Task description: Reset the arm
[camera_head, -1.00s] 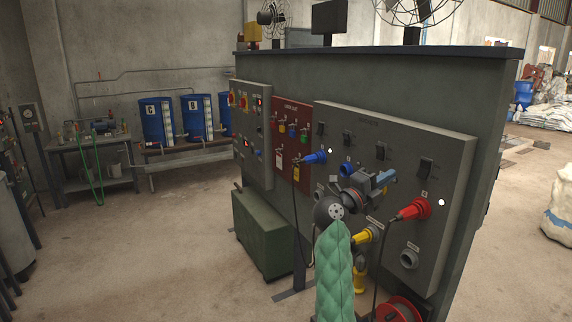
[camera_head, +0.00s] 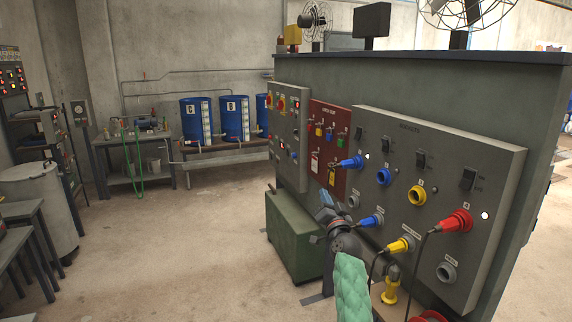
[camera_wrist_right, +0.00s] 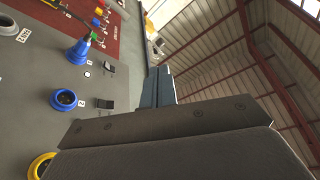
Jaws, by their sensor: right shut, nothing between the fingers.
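My right arm comes up from the bottom of the head view, with a green quilted sleeve on it. Its gripper (camera_head: 326,206) is in front of the socket panel (camera_head: 509,170), at the panel's lower left. The fingers are together and hold nothing. In the right wrist view the blue-grey fingers (camera_wrist_right: 158,88) lie side by side, clear of the plugs and sockets. My left gripper is not in view.
Blue (camera_head: 351,162), yellow (camera_head: 400,245) and red (camera_head: 455,221) plugs stick out of the panel, some with hanging cables. A green box (camera_head: 293,240) stands on the floor below. A bench (camera_head: 132,162) and blue drums (camera_head: 196,120) are at the back.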

